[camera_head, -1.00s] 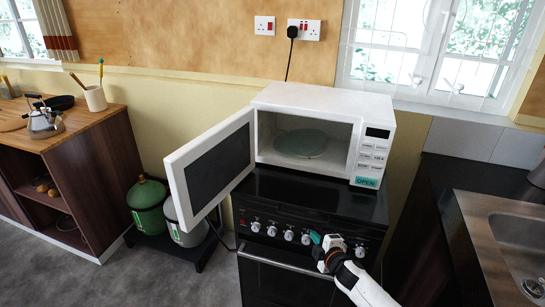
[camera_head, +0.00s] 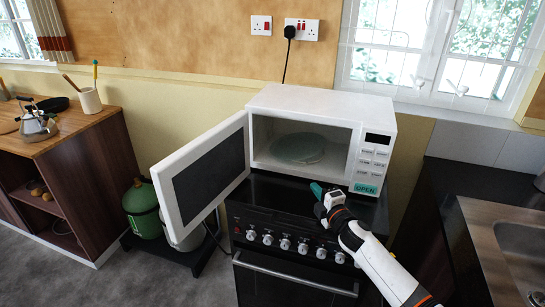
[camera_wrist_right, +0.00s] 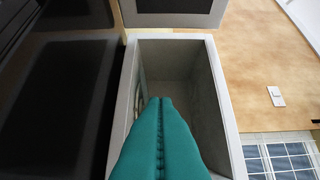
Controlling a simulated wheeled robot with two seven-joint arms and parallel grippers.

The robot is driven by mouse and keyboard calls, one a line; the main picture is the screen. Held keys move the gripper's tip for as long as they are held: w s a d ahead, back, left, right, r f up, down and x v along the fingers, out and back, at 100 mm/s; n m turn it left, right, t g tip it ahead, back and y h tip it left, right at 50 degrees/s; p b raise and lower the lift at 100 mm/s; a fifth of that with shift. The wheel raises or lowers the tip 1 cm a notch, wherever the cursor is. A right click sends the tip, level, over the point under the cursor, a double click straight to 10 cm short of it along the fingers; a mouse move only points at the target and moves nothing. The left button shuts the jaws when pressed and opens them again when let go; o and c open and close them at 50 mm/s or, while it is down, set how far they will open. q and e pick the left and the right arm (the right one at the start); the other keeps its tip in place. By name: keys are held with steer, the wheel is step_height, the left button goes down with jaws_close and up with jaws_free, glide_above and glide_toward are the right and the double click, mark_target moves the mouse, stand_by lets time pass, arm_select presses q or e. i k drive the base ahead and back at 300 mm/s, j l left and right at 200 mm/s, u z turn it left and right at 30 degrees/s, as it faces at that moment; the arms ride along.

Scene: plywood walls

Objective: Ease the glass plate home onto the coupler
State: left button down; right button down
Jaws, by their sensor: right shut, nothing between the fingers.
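The glass plate (camera_head: 297,148) is a round greenish disc inside the open white microwave (camera_head: 330,103). In the right wrist view its edge (camera_wrist_right: 138,98) shows at the left side of the cavity. The coupler is not visible; the plate would cover that spot, and I cannot tell whether the plate is seated. My right gripper (camera_head: 316,189), with teal fingers, is just in front of the microwave's lower front edge, right of the plate. In the right wrist view its fingers (camera_wrist_right: 161,108) are shut together with nothing between them, pointing into the cavity. My left gripper is not in view.
The microwave door (camera_head: 205,172) stands wide open to the left. The microwave sits on a black cooker (camera_head: 285,195) with a row of knobs. A sink (camera_head: 510,240) is at the right, and a wooden cabinet (camera_head: 95,160) at the left.

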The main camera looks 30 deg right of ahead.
mark_target(301, 145)
steer(key=i+l, duration=0.25)
steer(key=l, duration=0.15)
steer(key=i+l, duration=0.25)
steer(key=l, duration=0.15)
steer(key=i+j, duration=0.3)
steer(key=i+l+u, duration=0.1)
steer(key=i, duration=0.05)
